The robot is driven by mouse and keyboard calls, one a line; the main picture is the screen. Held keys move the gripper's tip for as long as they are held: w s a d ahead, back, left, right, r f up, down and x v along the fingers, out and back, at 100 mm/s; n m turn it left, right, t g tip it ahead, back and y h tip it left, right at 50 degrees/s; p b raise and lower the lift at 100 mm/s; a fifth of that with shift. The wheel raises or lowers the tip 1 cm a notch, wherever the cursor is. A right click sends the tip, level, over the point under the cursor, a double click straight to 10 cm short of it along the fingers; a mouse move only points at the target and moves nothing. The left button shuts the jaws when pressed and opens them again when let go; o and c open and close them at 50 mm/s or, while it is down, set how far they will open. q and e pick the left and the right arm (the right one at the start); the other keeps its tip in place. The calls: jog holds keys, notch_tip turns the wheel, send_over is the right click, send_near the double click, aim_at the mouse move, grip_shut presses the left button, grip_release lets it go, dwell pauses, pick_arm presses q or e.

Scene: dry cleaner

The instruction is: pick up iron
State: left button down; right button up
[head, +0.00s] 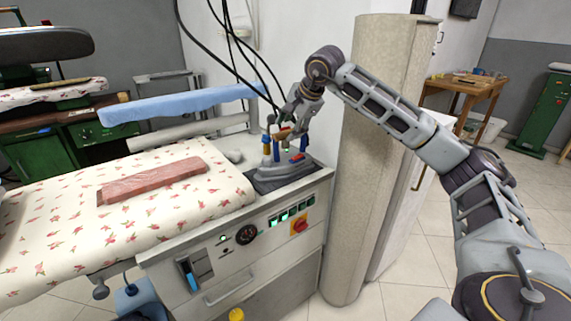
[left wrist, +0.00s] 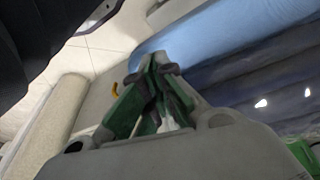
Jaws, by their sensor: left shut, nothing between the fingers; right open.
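The iron (head: 285,172) stands on the dark rest at the right end of the ironing unit. It has a grey body, blue and tan uprights, a brown top handle and a small red part. My right gripper (head: 285,124) is open and comes down from above, with its fingers close around the iron's handle. I cannot tell whether they touch it. My left gripper (left wrist: 156,65) shows only in the left wrist view. Its green fingers are shut with nothing between them, and the iron does not show there.
A floral padded board (head: 60,222) with a reddish block (head: 152,181) lies left of the iron. Black cables (head: 232,45) hang behind my right gripper. A beige column (head: 360,200) stands just right of the unit. A blue padded arm (head: 180,103) is behind.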

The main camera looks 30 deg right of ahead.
aim_at(288, 132)
jog(key=shift+w+f, duration=0.1)
jog(key=shift+f, duration=0.05)
jog(key=shift+w+f, duration=0.25)
jog(key=shift+f, duration=0.2)
jog(key=x, duration=0.1)
jog(key=b+x, duration=0.1)
jog(key=shift+w+d+f, duration=0.2)
jog(key=shift+f, duration=0.1)
jog(key=shift+w+f+b, duration=0.15)
jog(key=shift+f+b, duration=0.1)
jog(key=shift+b, duration=0.1)
jog(key=shift+w+f, duration=0.2)
jog(key=shift+f, duration=0.05)
pick_arm(q)
jog(key=shift+s+d+f, duration=0.15)
jog(key=shift+d+f, duration=0.05)
jog(key=shift+d, duration=0.15)
jog(key=shift+r, duration=0.15)
jog(key=shift+w+r+t+h, duration=0.1)
jog(key=shift+w+t+h, duration=0.1)
jog(key=shift+t+h, duration=0.1)
pick_arm(e)
grip_shut()
